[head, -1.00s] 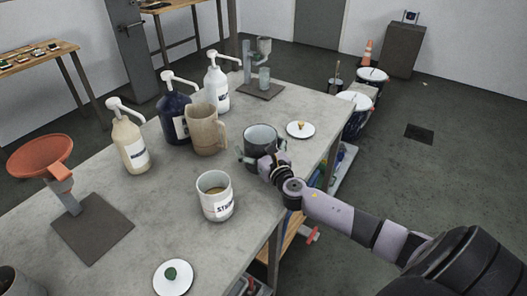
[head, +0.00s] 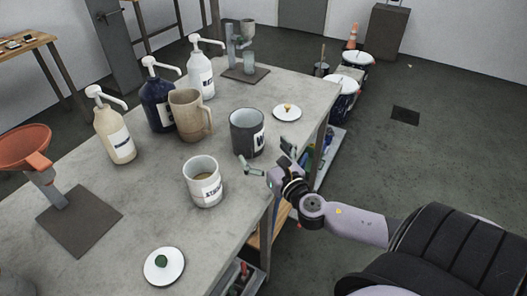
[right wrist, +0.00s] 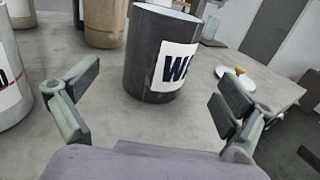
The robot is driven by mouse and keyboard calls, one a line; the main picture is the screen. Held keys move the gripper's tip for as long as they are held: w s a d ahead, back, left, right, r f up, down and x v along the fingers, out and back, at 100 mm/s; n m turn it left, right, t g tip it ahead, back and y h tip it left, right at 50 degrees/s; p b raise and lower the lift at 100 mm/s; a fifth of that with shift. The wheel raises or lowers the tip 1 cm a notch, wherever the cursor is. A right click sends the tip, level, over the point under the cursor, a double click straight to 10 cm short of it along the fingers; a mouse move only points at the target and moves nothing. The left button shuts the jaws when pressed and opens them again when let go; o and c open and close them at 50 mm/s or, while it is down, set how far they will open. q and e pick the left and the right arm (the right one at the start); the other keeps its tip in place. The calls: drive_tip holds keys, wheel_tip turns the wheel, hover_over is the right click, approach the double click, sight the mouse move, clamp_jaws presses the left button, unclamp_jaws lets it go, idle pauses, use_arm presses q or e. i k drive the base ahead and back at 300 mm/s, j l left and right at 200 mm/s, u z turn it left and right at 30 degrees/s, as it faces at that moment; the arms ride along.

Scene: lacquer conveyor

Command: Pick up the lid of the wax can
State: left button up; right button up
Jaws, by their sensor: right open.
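The dark grey wax can (head: 241,135) stands upright and open-topped on the bench, its white label partly readable as "W". In the right wrist view the can (right wrist: 145,60) stands ahead, between and beyond my fingers. A white round lid with a small yellow-orange knob (head: 287,114) lies flat on the bench behind and right of the can. It also shows in the right wrist view (right wrist: 246,76), partly hidden by my right finger. My right gripper (head: 267,156) is open and empty, in front of the can at the bench edge. My left gripper is out of view.
A white can labelled "STAIN" (head: 203,184) stands left of my right gripper. A green-knobbed lid (head: 164,266) lies at the front. A tan jug (head: 188,118) and several pump bottles stand behind. Bare bench (head: 130,190) lies left of the stain can.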

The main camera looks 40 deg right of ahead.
sight(288, 112)
drive_tip(key=k+z, duration=0.1)
drive_tip(key=z, duration=0.95)
drive_tip(key=i+j+z, duration=0.1)
drive_tip(key=z, duration=0.25)
